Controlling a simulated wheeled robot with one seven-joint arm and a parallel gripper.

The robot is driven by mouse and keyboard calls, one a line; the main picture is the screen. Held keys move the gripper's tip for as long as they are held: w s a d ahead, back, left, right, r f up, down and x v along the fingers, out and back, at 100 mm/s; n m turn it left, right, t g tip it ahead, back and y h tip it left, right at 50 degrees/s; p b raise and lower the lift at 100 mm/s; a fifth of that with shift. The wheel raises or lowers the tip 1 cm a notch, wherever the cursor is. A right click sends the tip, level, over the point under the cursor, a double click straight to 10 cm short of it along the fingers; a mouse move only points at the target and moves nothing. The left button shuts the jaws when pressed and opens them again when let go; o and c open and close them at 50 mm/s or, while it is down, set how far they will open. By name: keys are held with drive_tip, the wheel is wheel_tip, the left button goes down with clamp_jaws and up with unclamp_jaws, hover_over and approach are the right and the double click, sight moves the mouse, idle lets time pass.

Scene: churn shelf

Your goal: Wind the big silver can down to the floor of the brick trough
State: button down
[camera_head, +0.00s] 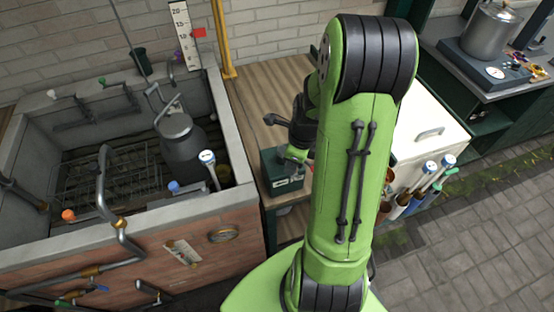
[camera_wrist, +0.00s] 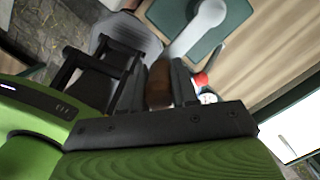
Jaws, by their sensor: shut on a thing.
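The big silver can (camera_head: 182,145) hangs upright from a line inside the brick trough (camera_head: 130,240), its shoulder near rim height. Its base is hidden, so I cannot tell its gap to the floor. A dark green winch box (camera_head: 282,172) stands on the wooden bench right of the trough. In the wrist view, my gripper (camera_wrist: 158,88) is shut on a brown handle (camera_wrist: 158,80). A pale crank arm (camera_wrist: 195,32) lies just beyond, over a green plate. My arm hides much of the gripper in the head view.
A white scale with a red marker (camera_head: 199,33) stands behind the trough. Pipes and coloured valves line the trough's front and rim. A wire rack (camera_head: 110,185) lies inside. A white chest (camera_head: 425,140) and a pot (camera_head: 492,32) are at right; paved floor is clear.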

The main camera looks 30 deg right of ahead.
drive_tip(key=w+d+p, duration=0.2)
drive_tip(key=w+d, duration=0.1)
drive_tip(key=d, duration=0.5)
drive_tip(key=shift+d, duration=0.35)
drive_tip(key=c, duration=1.2)
unclamp_jaws()
drive_tip(key=o, duration=0.4)
drive_tip(key=shift+s+a+r, duration=0.1)
drive_tip(key=shift+s+a, duration=0.1)
drive_tip(key=shift+d, duration=0.1)
drive_tip(key=r, duration=0.5)
drive_tip(key=s+d+r+p, duration=0.1)
drive_tip(key=r, duration=0.9)
drive_tip(key=shift+s+d+r+p, duration=0.2)
drive_tip(key=shift+s+r+p, duration=0.05)
drive_tip(key=shift+s+p, duration=0.15)
